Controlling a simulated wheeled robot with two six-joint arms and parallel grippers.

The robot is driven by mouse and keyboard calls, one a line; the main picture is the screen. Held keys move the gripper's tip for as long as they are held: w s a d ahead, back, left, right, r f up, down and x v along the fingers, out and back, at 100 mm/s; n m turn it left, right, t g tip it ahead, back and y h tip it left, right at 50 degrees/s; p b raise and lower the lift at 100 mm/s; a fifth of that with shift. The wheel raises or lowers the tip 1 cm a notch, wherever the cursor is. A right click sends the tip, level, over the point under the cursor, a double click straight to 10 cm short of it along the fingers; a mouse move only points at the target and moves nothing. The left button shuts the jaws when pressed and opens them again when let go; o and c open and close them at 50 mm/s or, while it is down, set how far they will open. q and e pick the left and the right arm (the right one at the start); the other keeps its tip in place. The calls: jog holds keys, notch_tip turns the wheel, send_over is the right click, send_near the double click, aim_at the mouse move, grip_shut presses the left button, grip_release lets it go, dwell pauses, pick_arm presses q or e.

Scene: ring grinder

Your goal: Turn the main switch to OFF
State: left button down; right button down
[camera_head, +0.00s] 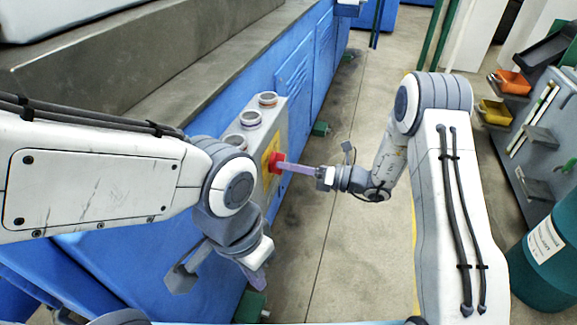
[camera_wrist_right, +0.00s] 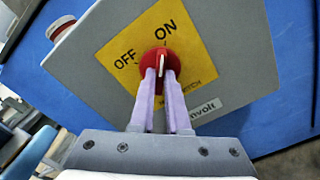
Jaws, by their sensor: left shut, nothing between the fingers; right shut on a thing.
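The main switch is a red rotary knob (camera_wrist_right: 160,66) on a yellow plate (camera_wrist_right: 196,65) marked OFF and ON. In the right wrist view the knob's pale pointer is about upright in the picture, toward the ON label. The knob also shows in the head view (camera_head: 276,162) on the side of a grey box (camera_head: 272,120). My right gripper (camera_wrist_right: 161,80) is shut on the knob, one purple finger on each side of its grip. My left gripper (camera_head: 262,280) hangs low in front of the blue machine, shut and empty, away from the switch.
Several round buttons with pale collars (camera_head: 267,99) line the top of the grey box. The blue machine (camera_head: 310,60) runs along the left. A teal barrel (camera_head: 545,260) and a rack with orange and yellow bins (camera_head: 495,112) stand at right. The floor between is clear.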

jog(key=shift+f+n+b, duration=0.15)
jog(key=shift+n+b, duration=3.1)
jog(key=shift+n, duration=5.15)
jog(key=shift+d, duration=0.1)
jog(key=c, duration=0.9)
grip_release()
jog(key=shift+w, duration=0.1)
